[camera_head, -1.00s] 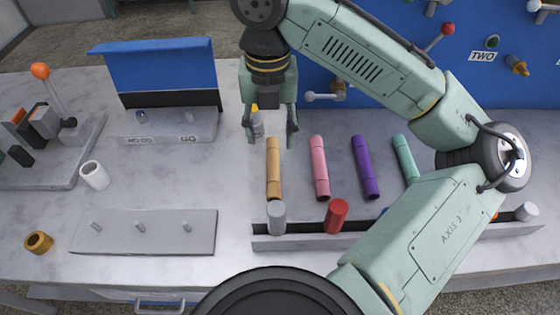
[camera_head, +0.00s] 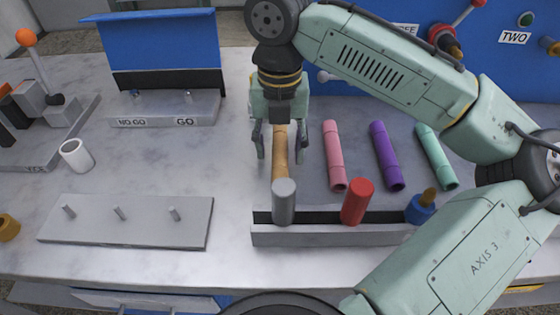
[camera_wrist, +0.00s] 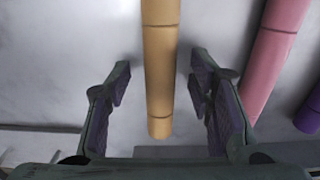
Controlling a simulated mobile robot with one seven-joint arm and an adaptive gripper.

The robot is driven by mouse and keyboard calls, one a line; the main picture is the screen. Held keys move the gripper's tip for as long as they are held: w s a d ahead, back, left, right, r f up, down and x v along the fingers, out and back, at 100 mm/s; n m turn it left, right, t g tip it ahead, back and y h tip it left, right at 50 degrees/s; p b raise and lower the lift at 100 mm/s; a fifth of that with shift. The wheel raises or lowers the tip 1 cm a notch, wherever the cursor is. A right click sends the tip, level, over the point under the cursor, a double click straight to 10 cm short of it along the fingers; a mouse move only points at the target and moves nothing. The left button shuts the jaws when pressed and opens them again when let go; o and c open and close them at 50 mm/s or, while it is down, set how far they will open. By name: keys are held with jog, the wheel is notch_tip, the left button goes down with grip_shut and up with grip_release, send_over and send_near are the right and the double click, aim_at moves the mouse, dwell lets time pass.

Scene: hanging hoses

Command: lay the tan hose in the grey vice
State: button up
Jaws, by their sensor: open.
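The tan hose (camera_head: 280,175) lies lengthwise on the grey work area, its near end close to a grey cylinder. My gripper (camera_head: 281,157) is open above it, one finger on each side in the head view. In the wrist view the tan hose (camera_wrist: 160,60) runs between the open fingers (camera_wrist: 160,88), with a gap on both sides. Whether the fingertips are down at its height I cannot tell. The grey vice (camera_head: 62,112), with dark jaw blocks and an orange-knobbed lever, stands at the far left, cut off by the picture edge.
Pink (camera_head: 334,160), purple (camera_head: 386,158) and teal hoses (camera_head: 437,158) lie to the right. A trough (camera_head: 330,236) with grey and red cylinders is in front. A pegged plate (camera_head: 130,222), white cup (camera_head: 76,155) and go/no-go gauge (camera_head: 165,110) are left.

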jog(key=shift+c, duration=0.4)
jog(key=shift+f, duration=0.1)
grip_shut()
